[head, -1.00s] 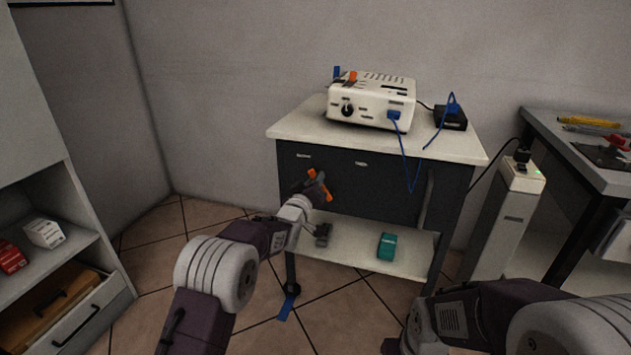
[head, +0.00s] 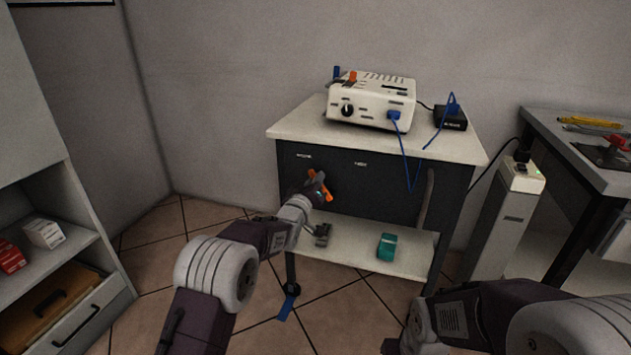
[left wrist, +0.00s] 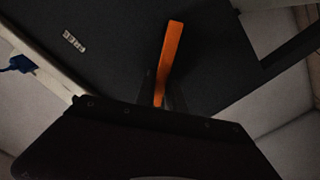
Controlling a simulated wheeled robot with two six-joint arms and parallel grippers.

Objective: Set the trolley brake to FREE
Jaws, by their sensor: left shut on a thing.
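The trolley (head: 285,128) has a white top and a dark front panel with an orange brake lever (head: 312,175) on it. The lever leans, its upper end to the upper left, towards the left of two small white labels (head: 304,156); the other label (head: 360,164) is to the right. I cannot read them surely. My left gripper (head: 319,188) is at the lever and shut on it. In the left wrist view the orange lever (left wrist: 170,55) stands out from between the fingers (left wrist: 161,98). My right arm shows at the lower right, but its gripper is out of view.
A white device (head: 372,103) with a blue cable (head: 408,165) hanging down the front stands on the trolley. A teal box (head: 387,246) lies on its lower shelf. A white pillar (head: 505,220) and a workbench (head: 570,150) stand right; a shelf unit (head: 75,205) stands left.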

